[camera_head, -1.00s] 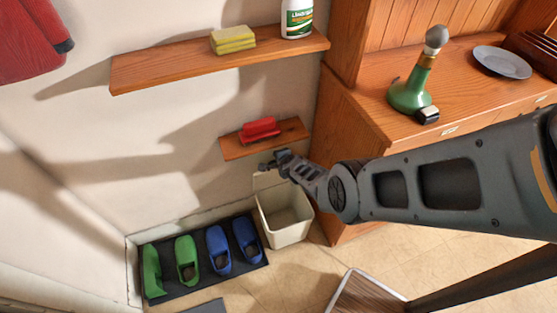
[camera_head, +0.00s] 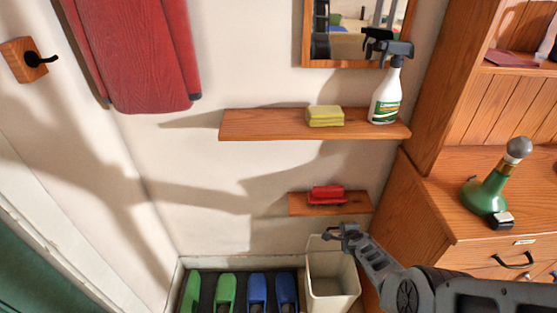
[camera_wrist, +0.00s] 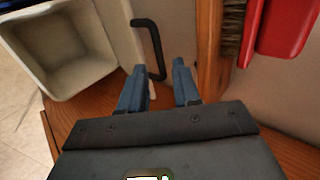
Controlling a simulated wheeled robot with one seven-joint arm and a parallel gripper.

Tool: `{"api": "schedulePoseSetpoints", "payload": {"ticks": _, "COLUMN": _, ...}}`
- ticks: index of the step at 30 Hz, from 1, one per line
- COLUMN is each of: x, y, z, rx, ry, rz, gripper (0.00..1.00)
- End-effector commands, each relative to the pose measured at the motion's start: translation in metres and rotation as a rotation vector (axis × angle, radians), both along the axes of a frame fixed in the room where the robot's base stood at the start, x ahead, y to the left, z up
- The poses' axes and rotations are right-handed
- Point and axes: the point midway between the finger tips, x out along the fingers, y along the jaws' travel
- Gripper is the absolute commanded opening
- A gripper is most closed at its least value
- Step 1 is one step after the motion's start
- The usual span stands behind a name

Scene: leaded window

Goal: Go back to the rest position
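My gripper (camera_head: 342,232) is in the lower right of the head view, just below the small wooden shelf and over the rim of the pale bin (camera_head: 332,285). In the wrist view my gripper (camera_wrist: 158,75) has its two blue-grey fingers apart, with nothing held between them. A thin black bent bar (camera_wrist: 157,48) shows beyond the fingertips; I cannot tell whether they touch it.
A red dustpan (camera_head: 327,194) with a brush (camera_wrist: 231,30) is on the small shelf (camera_head: 300,204). The upper shelf (camera_head: 260,125) holds a yellow sponge (camera_head: 325,116) and a spray bottle (camera_head: 386,95). A wooden cabinet (camera_head: 480,205) with a green bottle (camera_head: 490,190) stands right.

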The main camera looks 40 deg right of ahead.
Motion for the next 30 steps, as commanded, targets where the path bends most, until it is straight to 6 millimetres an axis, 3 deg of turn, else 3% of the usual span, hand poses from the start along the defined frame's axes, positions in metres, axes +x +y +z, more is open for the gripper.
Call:
{"api": "schedulePoseSetpoints", "payload": {"ticks": 5, "x": -0.001, "y": 0.000, "z": -0.001, "rx": -0.002, "ry": 0.001, "rz": 0.002, "gripper": 0.32}}
{"api": "schedulePoseSetpoints", "payload": {"ticks": 10, "x": -0.023, "y": 0.010, "z": -0.010, "rx": -0.066, "ry": 0.035, "rz": 0.052, "gripper": 0.32}}
{"api": "schedulePoseSetpoints", "payload": {"ticks": 15, "x": -0.071, "y": 0.033, "z": -0.017, "rx": -0.228, "ry": 0.102, "rz": 0.183, "gripper": 0.32}}
{"api": "schedulePoseSetpoints", "payload": {"ticks": 20, "x": -0.117, "y": 0.062, "z": -0.011, "rx": -0.393, "ry": 0.159, "rz": 0.330, "gripper": 0.32}}
{"api": "schedulePoseSetpoints", "payload": {"ticks": 26, "x": -0.170, "y": 0.104, "z": 0.015, "rx": -0.592, "ry": 0.205, "rz": 0.517, "gripper": 0.32}}
{"api": "schedulePoseSetpoints", "payload": {"ticks": 30, "x": -0.205, "y": 0.136, "z": 0.044, "rx": -0.727, "ry": 0.222, "rz": 0.646, "gripper": 0.32}}
